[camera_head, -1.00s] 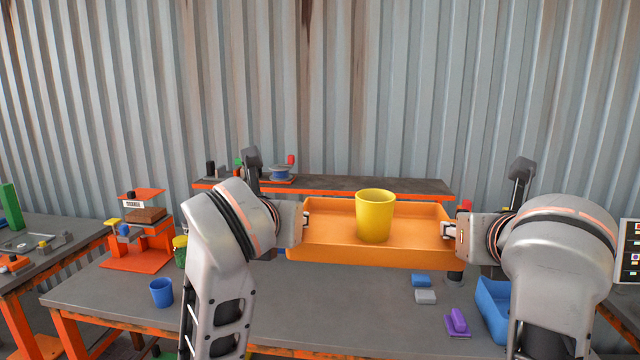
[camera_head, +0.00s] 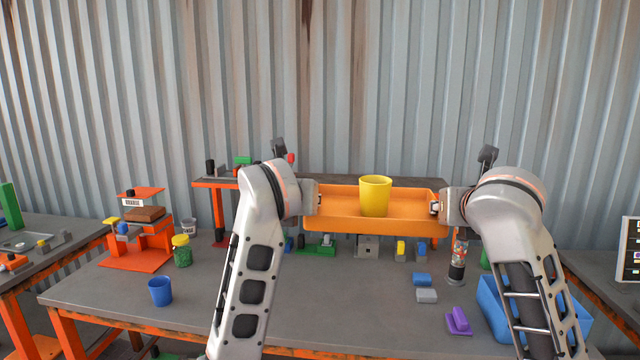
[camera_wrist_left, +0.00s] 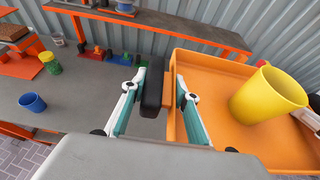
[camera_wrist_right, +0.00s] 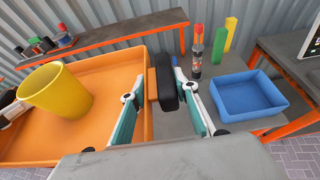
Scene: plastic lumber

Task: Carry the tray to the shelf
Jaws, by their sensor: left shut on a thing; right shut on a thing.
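An orange tray (camera_head: 335,222) with a yellow cup (camera_head: 375,196) standing upright in it is held level above the workbench. My left gripper (camera_head: 312,197) is shut on the tray's left end, at a dark handle (camera_wrist_left: 154,88) in the left wrist view. My right gripper (camera_head: 440,207) is shut on the tray's right end, at a dark handle (camera_wrist_right: 165,90) in the right wrist view. The shelf (camera_head: 225,184) is a grey board with an orange edge behind the tray. The tray hides much of it in the head view.
The shelf carries a black item, a green block and other small things at its left end (camera_head: 243,160). On the bench stand a blue cup (camera_head: 160,291), a green jar (camera_head: 182,251), a blue bin (camera_head: 495,304) and a purple piece (camera_head: 458,321). A bottle (camera_head: 457,262) stands near the right arm.

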